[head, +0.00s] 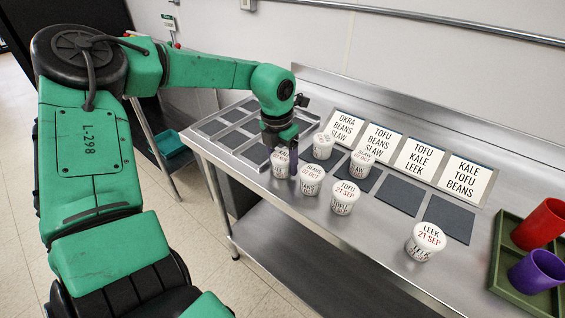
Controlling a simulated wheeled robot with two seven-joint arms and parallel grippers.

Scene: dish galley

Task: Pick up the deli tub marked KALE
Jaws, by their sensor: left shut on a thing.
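A white deli tub (279,168) is at my left gripper (283,150), near the front edge of the steel counter. The gripper points down and is shut on this tub. Its lettering is partly covered and looks like KALE, but is too small to be sure. I cannot tell whether its base touches the counter. My right gripper is not in view.
Close by on the right stand a BEANS tub (312,178) and a TOFU tub (344,198). Behind are two more tubs (323,147) (363,164). A LEEK tub (424,244) stands farther right. Signs (418,160) line the back; a green tray (497,272) holds cups.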

